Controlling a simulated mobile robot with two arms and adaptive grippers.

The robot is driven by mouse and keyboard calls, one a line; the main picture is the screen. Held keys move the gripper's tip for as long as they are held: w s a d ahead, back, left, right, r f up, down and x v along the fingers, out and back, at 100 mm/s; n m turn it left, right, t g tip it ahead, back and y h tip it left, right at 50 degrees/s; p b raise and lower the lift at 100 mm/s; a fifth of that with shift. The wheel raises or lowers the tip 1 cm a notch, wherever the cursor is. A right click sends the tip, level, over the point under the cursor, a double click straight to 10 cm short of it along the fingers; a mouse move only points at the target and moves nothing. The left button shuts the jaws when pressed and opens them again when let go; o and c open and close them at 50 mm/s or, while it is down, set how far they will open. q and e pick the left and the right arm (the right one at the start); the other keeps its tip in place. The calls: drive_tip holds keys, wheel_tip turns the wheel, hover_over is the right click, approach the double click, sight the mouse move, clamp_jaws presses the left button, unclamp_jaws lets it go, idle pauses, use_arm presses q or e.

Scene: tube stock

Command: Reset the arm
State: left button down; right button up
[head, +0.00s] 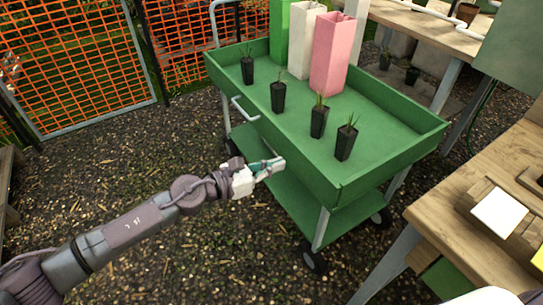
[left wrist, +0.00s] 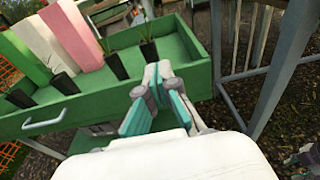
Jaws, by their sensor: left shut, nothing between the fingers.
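My left arm comes in from the lower left in the head view. Its gripper (head: 274,168) is shut and empty, in front of the long side of the green cart and below the rim. In the left wrist view the shut fingers (left wrist: 156,88) show in front of the cart's green wall. The green cart (head: 300,157) carries several black tube pots with small green sprouts, one of them at the near right (head: 346,143).
Tall green, white and pink (head: 330,54) containers stand at the cart's back. A wooden table (head: 450,215) is at the right and another bench (head: 430,28) behind. Orange mesh fencing (head: 70,60) is at the left. The gravel ground (head: 120,170) is mostly open.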

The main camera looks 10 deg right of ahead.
use_arm(q)
drive_tip(key=shift+a+r, duration=0.1)
use_arm(e)
drive_tip(key=shift+s+f, duration=0.15)
